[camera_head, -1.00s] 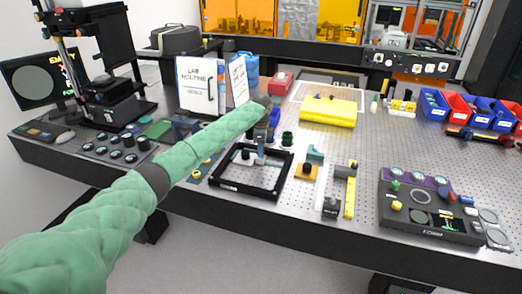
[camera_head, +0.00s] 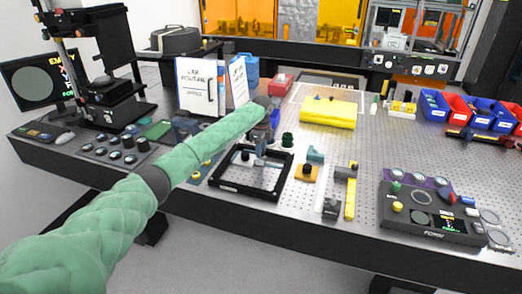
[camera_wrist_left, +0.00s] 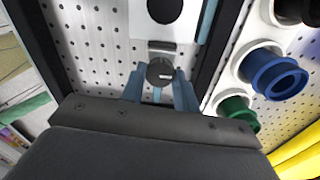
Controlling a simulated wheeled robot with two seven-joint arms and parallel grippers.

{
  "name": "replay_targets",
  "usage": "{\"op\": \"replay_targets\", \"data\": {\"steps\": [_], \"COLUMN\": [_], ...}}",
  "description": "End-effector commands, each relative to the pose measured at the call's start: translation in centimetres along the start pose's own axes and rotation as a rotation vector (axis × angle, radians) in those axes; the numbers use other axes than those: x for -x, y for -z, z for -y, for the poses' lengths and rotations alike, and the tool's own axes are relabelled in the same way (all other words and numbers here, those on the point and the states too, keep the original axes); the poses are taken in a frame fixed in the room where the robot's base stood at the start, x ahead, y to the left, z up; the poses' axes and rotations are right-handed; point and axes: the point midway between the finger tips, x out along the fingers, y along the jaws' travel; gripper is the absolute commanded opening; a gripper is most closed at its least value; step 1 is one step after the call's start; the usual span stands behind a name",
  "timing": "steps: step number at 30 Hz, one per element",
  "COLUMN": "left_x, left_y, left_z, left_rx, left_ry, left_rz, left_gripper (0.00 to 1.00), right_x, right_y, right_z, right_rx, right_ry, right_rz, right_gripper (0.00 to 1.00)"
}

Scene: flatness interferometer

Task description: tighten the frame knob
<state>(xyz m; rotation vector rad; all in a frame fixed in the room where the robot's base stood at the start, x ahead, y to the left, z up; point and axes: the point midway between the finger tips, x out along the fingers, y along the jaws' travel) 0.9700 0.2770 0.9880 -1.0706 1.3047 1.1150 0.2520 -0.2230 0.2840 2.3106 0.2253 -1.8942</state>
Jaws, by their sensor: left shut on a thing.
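The black square frame (camera_head: 228,187) lies on the perforated table, and its dark bars (camera_wrist_left: 42,50) also show in the left wrist view. The frame knob (camera_wrist_left: 160,72) is a small round dark-grey knob with a pale mark, at the inner side of the frame. My left gripper (camera_wrist_left: 160,80) has its blue-grey fingers on both sides of the knob and is shut on it. In the head view my left gripper (camera_head: 261,147) points down at the frame's back edge and hides the knob. My right gripper is not in view.
A green post (camera_head: 287,140) stands right of the frame; green (camera_wrist_left: 237,112) and blue (camera_wrist_left: 277,75) round parts show close to my gripper. An orange-based block (camera_head: 306,172) and a yellow-edged fixture (camera_head: 350,190) lie further right.

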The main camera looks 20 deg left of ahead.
Motion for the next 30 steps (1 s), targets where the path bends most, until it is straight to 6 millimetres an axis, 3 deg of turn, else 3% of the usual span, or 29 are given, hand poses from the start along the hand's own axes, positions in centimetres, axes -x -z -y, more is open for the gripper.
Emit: {"op": "replay_targets", "data": {"steps": [3,4,7,19,30], "left_x": [0.6,0.6,0.5,0.6,5.1], "left_y": [-0.2,-0.2,-0.2,-0.1,-0.1], "left_z": [0.2,0.2,0.2,0.1,0.2], "left_rx": [0.003,0.003,0.003,0.001,0.001], "left_ry": [0.008,0.008,0.007,0.003,0.006], "left_rz": [0.001,0.001,0.000,0.000,0.000], "left_gripper": [0.08,0.32,0.52,0.52,0.52], "right_x": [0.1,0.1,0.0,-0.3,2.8], "right_y": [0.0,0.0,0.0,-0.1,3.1], "right_z": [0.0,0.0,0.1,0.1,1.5], "right_rx": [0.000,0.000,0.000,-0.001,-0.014], "right_ry": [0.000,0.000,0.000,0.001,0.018], "right_rz": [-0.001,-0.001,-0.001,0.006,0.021], "right_gripper": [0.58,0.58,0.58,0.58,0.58]}}
